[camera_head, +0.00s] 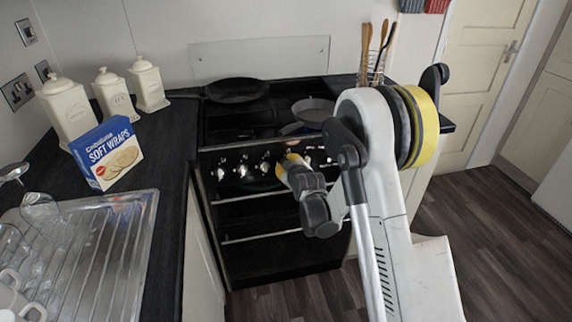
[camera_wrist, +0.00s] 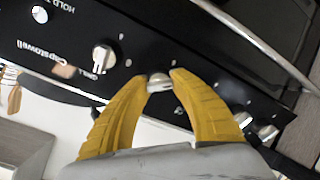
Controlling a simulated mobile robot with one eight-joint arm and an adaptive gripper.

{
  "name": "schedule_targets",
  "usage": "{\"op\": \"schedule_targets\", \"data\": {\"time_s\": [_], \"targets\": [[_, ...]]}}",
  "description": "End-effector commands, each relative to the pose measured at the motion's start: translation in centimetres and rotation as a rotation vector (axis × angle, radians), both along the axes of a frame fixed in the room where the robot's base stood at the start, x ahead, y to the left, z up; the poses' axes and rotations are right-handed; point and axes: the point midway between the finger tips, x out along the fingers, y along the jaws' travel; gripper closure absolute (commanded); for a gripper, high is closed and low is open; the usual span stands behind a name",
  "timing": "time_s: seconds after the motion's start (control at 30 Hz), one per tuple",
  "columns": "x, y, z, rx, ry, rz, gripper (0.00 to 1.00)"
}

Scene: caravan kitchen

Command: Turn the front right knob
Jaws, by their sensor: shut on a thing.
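The black stove (camera_head: 275,200) has a front panel with a row of silver knobs. In the wrist view the panel (camera_wrist: 140,35) appears turned over, with white lettering. My gripper (camera_wrist: 160,78) has its yellow fingertips closed around one silver knob (camera_wrist: 160,83). That knob sits between a silver knob marked GRILL (camera_wrist: 103,58) and a pair of knobs (camera_wrist: 255,126). In the head view my gripper (camera_head: 282,166) is at the panel, and the held knob is hidden behind it. I cannot tell which burner label belongs to the held knob.
Oven handle rails (camera_head: 265,194) cross the stove front below the knobs. A pan (camera_head: 314,108) and a dark round pan (camera_head: 236,90) sit on the hob. The counter at left holds a wraps box (camera_head: 107,153), canisters and a drainer (camera_head: 85,250). Floor at right is clear.

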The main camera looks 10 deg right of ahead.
Motion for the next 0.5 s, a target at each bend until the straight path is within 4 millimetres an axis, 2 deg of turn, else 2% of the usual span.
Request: {"op": "schedule_targets", "data": {"time_s": [0.3,0.33,0.4,0.5], "targets": [[0.01,-0.01,-0.01,-0.001,0.000,0.000,1.00],[0.01,-0.01,-0.01,-0.001,0.000,0.000,0.70],[0.00,-0.01,0.00,-0.001,0.000,0.000,0.49],[0.01,-0.01,-0.01,-0.001,0.000,0.000,0.49]]}}
